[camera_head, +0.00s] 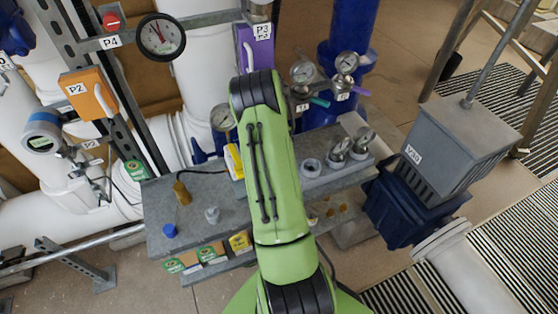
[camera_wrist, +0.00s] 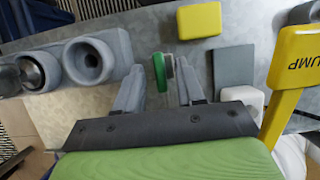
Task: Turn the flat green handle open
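A green flat piece (camera_wrist: 159,72), which looks like the flat green handle, stands edge-on in the wrist view beside a small grey rounded part (camera_wrist: 169,66). My gripper (camera_wrist: 159,88) is open, with one finger on each side of the green piece. Gaps show between it and both fingers, so it does not look gripped. In the head view my green arm hides my gripper and this piece. A separate teal-green lever (camera_head: 320,102) is visible there below a gauge. I cannot tell from these views how far the green piece is turned.
Grey round sockets (camera_wrist: 88,61) stand left of my fingers. A yellow block (camera_wrist: 199,20) lies above them, and a yellow lettered handle (camera_wrist: 295,75) is at right. The grey bench (camera_head: 160,205) bears small knobs. A grey box (camera_head: 460,135) stands right of the bench.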

